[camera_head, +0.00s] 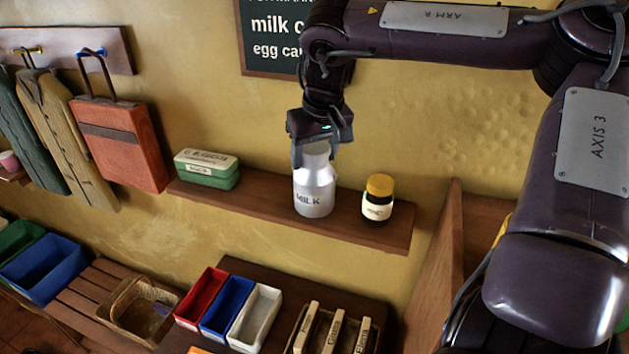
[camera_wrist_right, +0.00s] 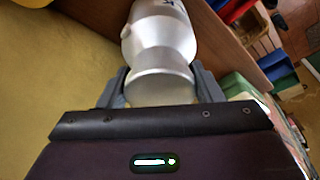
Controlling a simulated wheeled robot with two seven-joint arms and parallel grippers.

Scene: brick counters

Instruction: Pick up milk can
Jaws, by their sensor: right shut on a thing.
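The silver milk can (camera_head: 314,190), marked MILK, stands upright at the wooden wall shelf; I cannot tell whether its base touches the shelf. My right gripper (camera_head: 315,158) reaches down from above and is shut on the can's top. In the right wrist view, the can (camera_wrist_right: 165,50) lies between the two grey fingers of my right gripper (camera_wrist_right: 160,88), one on each side of its lid and neck. My left gripper is not in view.
On the shelf (camera_head: 265,199), a green box (camera_head: 206,170) stands left of the can and a yellow-lidded jar (camera_head: 378,199) close on its right. Below are red (camera_head: 201,297), blue (camera_head: 227,308) and white bins (camera_head: 254,318). A red bag (camera_head: 120,145) and coats hang at left.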

